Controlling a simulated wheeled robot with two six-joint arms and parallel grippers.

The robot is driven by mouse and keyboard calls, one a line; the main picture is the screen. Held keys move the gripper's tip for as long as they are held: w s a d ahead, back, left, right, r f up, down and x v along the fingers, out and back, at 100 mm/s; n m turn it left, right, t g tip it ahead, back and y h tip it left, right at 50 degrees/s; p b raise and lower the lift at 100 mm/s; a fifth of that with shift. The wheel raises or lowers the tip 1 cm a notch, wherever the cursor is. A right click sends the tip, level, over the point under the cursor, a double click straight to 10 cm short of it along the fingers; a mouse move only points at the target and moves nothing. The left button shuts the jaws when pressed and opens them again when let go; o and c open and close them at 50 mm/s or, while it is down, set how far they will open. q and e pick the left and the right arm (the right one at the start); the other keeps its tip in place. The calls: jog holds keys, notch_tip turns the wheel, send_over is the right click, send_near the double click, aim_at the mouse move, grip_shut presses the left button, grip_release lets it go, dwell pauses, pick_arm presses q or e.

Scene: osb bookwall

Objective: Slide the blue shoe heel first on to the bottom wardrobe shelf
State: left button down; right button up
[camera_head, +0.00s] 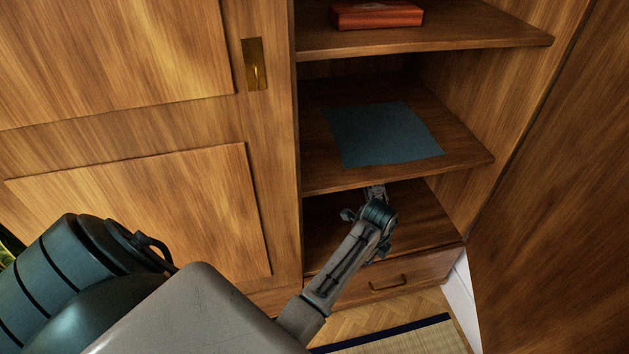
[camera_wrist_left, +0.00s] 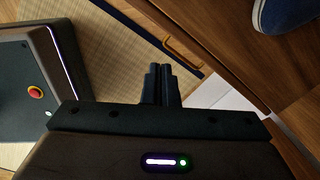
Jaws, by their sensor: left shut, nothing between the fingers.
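The blue shoe (camera_wrist_left: 285,12) shows in the left wrist view at the top right, cut off by the frame. It lies on the wooden bottom shelf (camera_wrist_left: 225,28), and a rounded end with a pale sole edge shows. The shoe cannot be made out in the head view. My left gripper (camera_wrist_left: 160,68) is shut and empty, apart from the shoe. In the head view the left gripper (camera_head: 376,190) is at the bottom compartment of the wardrobe, below the middle shelf. The bottom shelf (camera_head: 425,220) is partly hidden behind my arm. My right gripper is not in view.
A blue-grey cloth (camera_head: 383,134) lies on the middle shelf, and a red-brown box (camera_head: 376,15) on the shelf above. A drawer with a handle (camera_head: 388,283) is below the bottom shelf. Wardrobe doors flank the opening. A straw mat (camera_head: 400,340) lies on the floor.

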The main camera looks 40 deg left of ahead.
pick_arm(q)
jog(key=s+a+n, duration=0.2)
jog(key=s+n, duration=0.3)
jog(key=s, duration=0.3)
jog(key=s+a+r+n+t, duration=0.1)
jog(key=s+a+n, duration=0.2)
jog(key=s+n, duration=0.3)
jog(key=shift+s+a+n+t+y+p, duration=0.2)
jog(key=shift+s+n+t+y+p, duration=0.1)
jog(key=shift+s, duration=1.5)
jog(key=shift+r, duration=0.1)
